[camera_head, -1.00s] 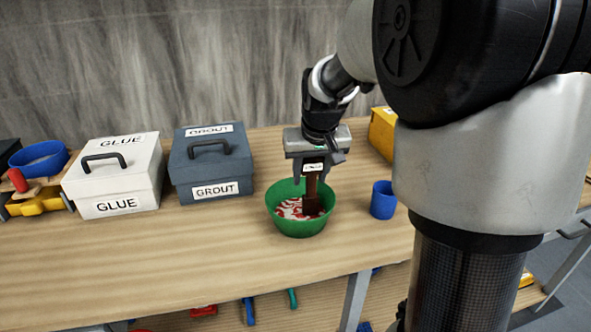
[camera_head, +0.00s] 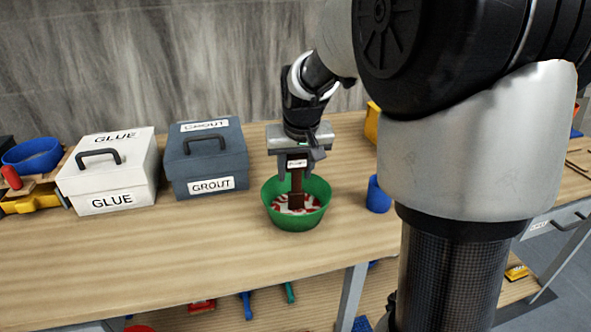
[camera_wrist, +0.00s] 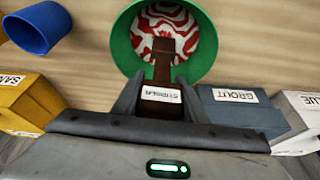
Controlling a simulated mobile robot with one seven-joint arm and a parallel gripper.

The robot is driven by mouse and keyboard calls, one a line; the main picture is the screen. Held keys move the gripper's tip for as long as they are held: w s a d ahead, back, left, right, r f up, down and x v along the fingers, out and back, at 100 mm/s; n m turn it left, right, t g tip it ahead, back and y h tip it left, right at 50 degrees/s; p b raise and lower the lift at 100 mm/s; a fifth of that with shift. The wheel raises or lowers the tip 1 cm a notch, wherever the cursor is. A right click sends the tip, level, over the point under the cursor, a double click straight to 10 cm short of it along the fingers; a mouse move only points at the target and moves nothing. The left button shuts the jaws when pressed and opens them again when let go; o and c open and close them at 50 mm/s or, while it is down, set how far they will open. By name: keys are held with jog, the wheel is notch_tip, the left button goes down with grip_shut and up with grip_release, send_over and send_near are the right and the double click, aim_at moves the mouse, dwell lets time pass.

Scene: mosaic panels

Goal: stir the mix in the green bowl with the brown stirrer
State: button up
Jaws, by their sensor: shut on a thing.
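The green bowl (camera_head: 291,222) stands on the wooden bench with a red and white swirled mix (camera_head: 311,203) inside. It also shows in the wrist view (camera_wrist: 122,45), with the mix (camera_wrist: 190,30) in red and white streaks. My gripper (camera_head: 297,163) is above the bowl, shut on the brown stirrer (camera_head: 297,187), which carries a white label. The stirrer (camera_wrist: 163,66) points down into the bowl, and its lower end is in the mix. In the wrist view my gripper (camera_wrist: 160,95) has a finger on each side of the stirrer's labelled part.
A grey GROUT box (camera_head: 207,165) and a white GLUE box (camera_head: 110,175) stand left of the bowl. A blue cup (camera_head: 377,196) stands close on its right. A yellow box (camera_wrist: 28,104) is farther back. The bench front (camera_head: 180,260) is clear.

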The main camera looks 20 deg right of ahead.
jog(key=shift+f+b, duration=0.3)
jog(key=shift+f, duration=0.1)
dwell(0.4)
jog(key=shift+w+r, duration=0.1)
jog(key=shift+r, duration=0.05)
dwell(0.7)
